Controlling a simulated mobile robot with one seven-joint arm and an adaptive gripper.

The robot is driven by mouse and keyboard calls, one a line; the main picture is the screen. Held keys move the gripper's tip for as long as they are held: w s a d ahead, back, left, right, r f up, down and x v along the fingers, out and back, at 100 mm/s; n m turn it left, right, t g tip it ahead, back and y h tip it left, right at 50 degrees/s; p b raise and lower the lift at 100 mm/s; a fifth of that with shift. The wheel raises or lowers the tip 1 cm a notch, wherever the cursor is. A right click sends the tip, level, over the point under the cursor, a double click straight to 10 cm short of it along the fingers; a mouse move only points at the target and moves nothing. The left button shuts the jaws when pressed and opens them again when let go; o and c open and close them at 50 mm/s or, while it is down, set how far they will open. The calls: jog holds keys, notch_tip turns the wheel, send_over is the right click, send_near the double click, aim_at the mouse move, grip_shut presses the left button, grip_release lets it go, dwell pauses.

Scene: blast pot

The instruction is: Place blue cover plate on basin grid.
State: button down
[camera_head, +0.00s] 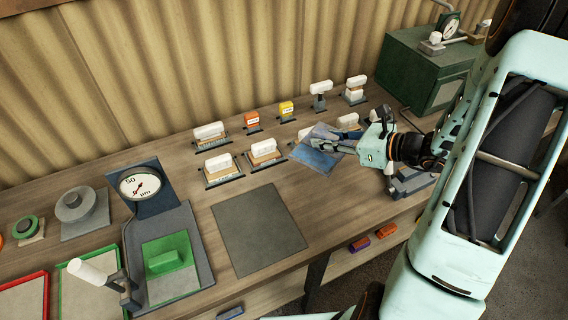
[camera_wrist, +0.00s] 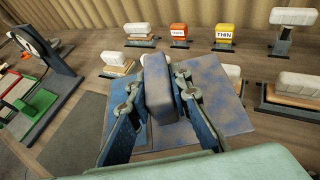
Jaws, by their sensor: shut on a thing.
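My gripper (camera_head: 322,146) is shut on the handle of the blue cover plate (camera_head: 320,161), over the right part of the bench. In the wrist view, the fingers of my gripper (camera_wrist: 160,82) stand on both sides of the plate's worn grey-blue handle, and the mottled blue plate (camera_wrist: 218,95) spreads out beneath. Whether the plate touches the bench is unclear. A dark grey basin-like tray (camera_head: 204,250) with an upright gauge stands at the left front; a green plate with a block handle (camera_head: 168,260) lies in it. I cannot make out a grid.
A dark grey mat (camera_head: 258,228) lies bare mid-bench. Several white-handled blocks, an orange block (camera_head: 252,120) and a yellow block (camera_head: 287,109) stand along the back. A green box (camera_head: 415,75) is at the back right. A white-handled lever (camera_head: 95,272) rises beside the tray.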

aim_at(330, 127)
jog(key=w+b, duration=0.1)
jog(key=w+d+m+t+h+b, duration=0.1)
jog(key=w+d+t+b, duration=0.1)
jog(key=shift+w+r+m+b, duration=0.3)
jog(key=shift+w+m, duration=0.05)
jog(key=shift+m, duration=0.05)
jog(key=w+d+r+m+h+b, duration=0.1)
jog(key=b, duration=0.1)
jog(key=w+d+r+m+t+h+b, duration=0.1)
jog(key=b, duration=0.1)
jog(key=shift+w+d+r+m+t+h, duration=0.15)
jog(key=shift+d+m+t+h, duration=0.15)
jog(key=shift+d+h, duration=0.1)
jog(key=shift+m+t+h, duration=0.4)
jog(key=shift+m+h, duration=0.4)
jog(key=shift+h, duration=0.1)
jog(key=f+b, duration=0.2)
jog(key=f, duration=0.3)
jog(key=d+f+b, duration=0.1)
jog(key=f, duration=0.4)
jog(key=w+f+b, duration=0.1)
jog(key=f+b, duration=0.1)
jog(key=f, duration=0.4)
jog(key=shift+d+b, duration=0.25)
jog(key=shift+b, duration=0.1)
jog(key=shift+f, duration=0.15)
jog(key=c, duration=2.1)
grip_release()
jog(key=shift+s+f, duration=0.2)
jog(key=o, duration=0.3)
